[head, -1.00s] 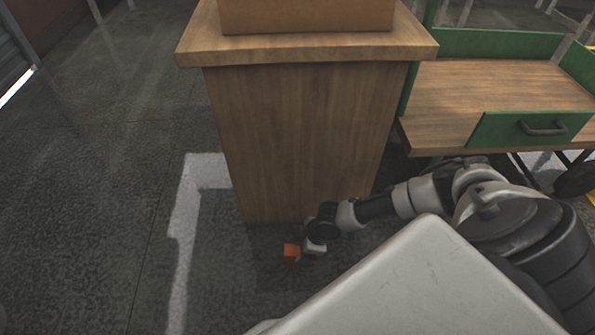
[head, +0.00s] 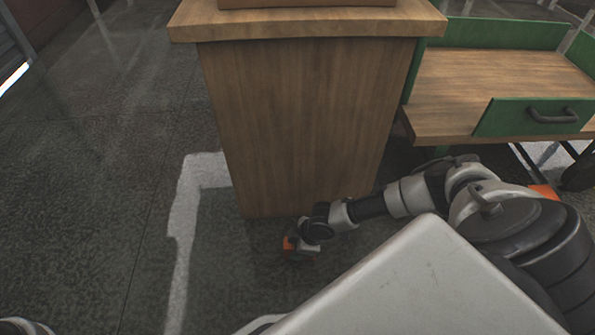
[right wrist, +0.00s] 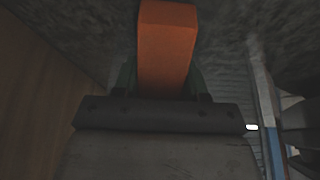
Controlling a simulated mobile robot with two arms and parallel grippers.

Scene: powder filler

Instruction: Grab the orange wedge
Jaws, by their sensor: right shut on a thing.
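The orange wedge (head: 287,243) is low in front of the wooden cabinet's base, at the end of my right arm. My right gripper (head: 292,246) is shut on it, and a dark finger covers part of it in the head view. In the right wrist view the wedge (right wrist: 166,45) stands out from between the jaws (right wrist: 165,90), its long face toward the camera. I cannot tell whether the wedge touches the floor. My left gripper is not in view.
The wooden cabinet (head: 300,130) stands close behind my right gripper. A green-sided cart with a wooden top (head: 490,85) is at the right. Another orange piece (head: 545,191) shows behind my right arm. The dark floor (head: 90,200) at the left is clear.

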